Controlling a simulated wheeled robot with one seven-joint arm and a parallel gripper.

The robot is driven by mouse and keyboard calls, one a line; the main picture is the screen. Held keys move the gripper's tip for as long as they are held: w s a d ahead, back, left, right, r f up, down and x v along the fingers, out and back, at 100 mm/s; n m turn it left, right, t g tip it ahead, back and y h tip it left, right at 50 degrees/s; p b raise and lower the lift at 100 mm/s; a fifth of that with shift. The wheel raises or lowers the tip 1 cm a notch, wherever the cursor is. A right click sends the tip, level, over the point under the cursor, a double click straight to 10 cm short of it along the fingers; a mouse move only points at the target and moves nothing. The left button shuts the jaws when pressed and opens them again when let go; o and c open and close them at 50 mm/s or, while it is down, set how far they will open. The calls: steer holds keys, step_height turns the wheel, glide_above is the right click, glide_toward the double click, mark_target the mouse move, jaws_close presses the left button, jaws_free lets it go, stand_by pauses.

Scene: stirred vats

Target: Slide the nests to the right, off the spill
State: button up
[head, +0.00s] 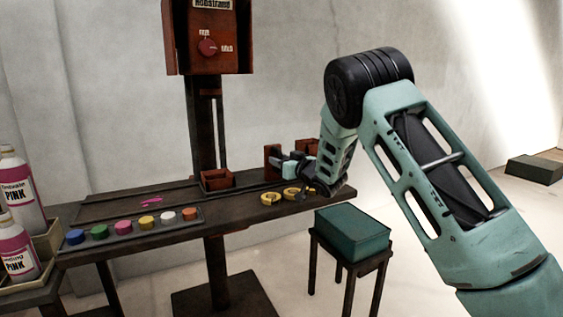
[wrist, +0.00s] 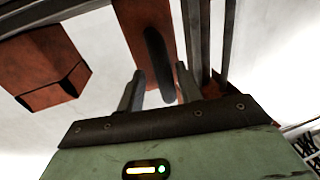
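My gripper (head: 279,158) is above the right part of the dark bench, pointing left beside a red-brown upright block (head: 270,163). In the wrist view its two fingers (wrist: 159,88) stand apart, with a dark rounded bar (wrist: 157,60) between them in front of a red-brown panel (wrist: 130,18). Gaps show on both sides of the bar. Two yellow rings (head: 270,198) (head: 291,194) lie on the bench below my gripper. A pink spill (head: 151,203) is on the bench at left. I cannot tell which pieces are the nests.
An open red-brown box (head: 216,181) stands at the post's foot. A tray (head: 190,225) of several coloured pots lines the front edge. Pink-labelled bottles (head: 18,189) stand at far left. A green box (head: 352,232) sits on a stool at right. A red-brown dial box (head: 208,45) hangs above.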

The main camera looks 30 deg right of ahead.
steer(key=shift+s, duration=0.1)
steer(key=s+d, duration=0.3)
steer(key=s, duration=1.4)
steer(key=shift+d, duration=0.15)
